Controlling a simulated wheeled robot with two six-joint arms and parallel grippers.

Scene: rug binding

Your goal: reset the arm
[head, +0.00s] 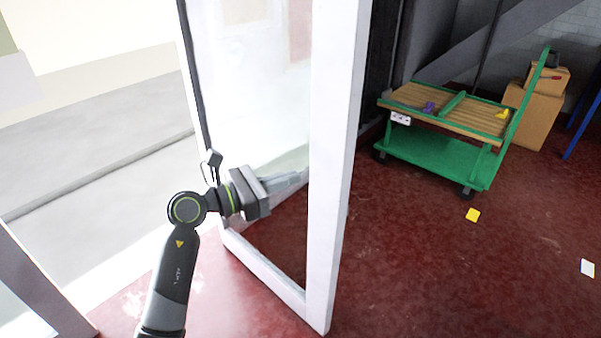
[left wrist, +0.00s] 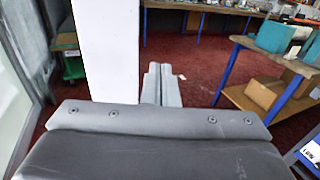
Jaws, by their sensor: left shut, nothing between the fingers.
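My left arm comes in from the lower left in the head view. Its gripper (head: 290,180) is shut and empty, in front of the glass of a white-framed door (head: 338,150). I cannot tell whether the fingers touch the glass. In the left wrist view the shut fingers (left wrist: 162,85) point out over the red floor, just right of a white upright of the door frame (left wrist: 107,50). My right gripper is not in view.
A green cart (head: 435,150) with a slatted wooden top stands at the back right, beside cardboard boxes (head: 537,110). A yellow piece (head: 473,214) and a white card (head: 587,268) lie on the red floor. A blue-legged table (left wrist: 265,60) stands right in the wrist view.

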